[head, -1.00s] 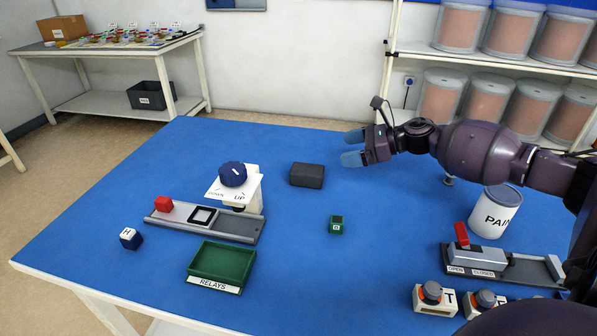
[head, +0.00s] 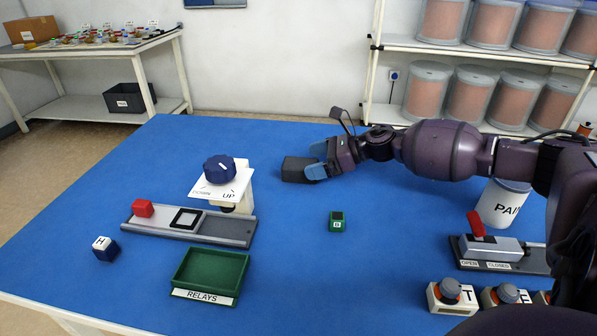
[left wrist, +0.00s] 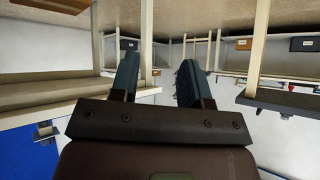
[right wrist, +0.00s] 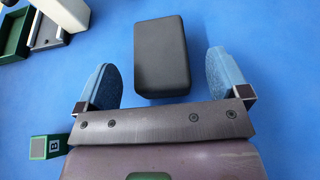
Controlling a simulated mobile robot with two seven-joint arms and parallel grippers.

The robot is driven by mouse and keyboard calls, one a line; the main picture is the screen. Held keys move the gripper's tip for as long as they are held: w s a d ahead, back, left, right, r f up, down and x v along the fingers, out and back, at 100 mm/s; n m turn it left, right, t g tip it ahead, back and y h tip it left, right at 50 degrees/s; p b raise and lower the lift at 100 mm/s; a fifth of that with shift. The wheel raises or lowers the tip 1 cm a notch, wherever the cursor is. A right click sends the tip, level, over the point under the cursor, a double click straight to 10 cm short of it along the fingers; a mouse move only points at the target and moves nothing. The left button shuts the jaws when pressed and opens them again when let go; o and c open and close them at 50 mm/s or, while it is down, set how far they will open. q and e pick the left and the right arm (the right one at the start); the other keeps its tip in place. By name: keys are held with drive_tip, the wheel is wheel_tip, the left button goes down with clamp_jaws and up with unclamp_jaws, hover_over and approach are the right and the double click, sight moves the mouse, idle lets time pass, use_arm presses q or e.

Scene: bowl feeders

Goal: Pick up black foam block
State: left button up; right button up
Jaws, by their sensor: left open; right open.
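The black foam block (head: 297,169) lies on the blue table in the head view, back of centre. My right gripper (head: 318,161) is at the block's right end, with its blue fingers open. In the right wrist view the block (right wrist: 161,55) lies ahead of and between the open fingers of the right gripper (right wrist: 160,80), its near end reaching into the gap, with room on both sides. My left gripper (left wrist: 158,75) shows only in the left wrist view, open and empty, away from the block.
A dial stand (head: 236,192) and a slide rail (head: 228,228) with a red block stand left of the foam block. A small green block (head: 337,221) and a green relays tray (head: 241,272) lie nearer. A paint can (head: 501,207) stands at right.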

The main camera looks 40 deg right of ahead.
sight(306, 163)
drive_tip(key=shift+w+a+f+b, duration=0.3)
drive_tip(key=shift+w+a+f, duration=0.45)
drive_tip(key=shift+w+f, duration=0.05)
drive_tip(key=shift+w+a+r, duration=0.1)
drive_tip(key=shift+w+a, duration=0.15)
drive_tip(key=shift+w, duration=0.05)
use_arm(q)
drive_tip(key=shift+w+d, duration=0.2)
drive_tip(key=shift+w, duration=0.45)
use_arm(e)
drive_tip(key=shift+c, duration=0.2)
use_arm(q)
drive_tip(key=shift+s+f, duration=0.1)
drive_tip(key=shift+s, duration=0.2)
use_arm(e)
drive_tip(key=c, duration=0.9)
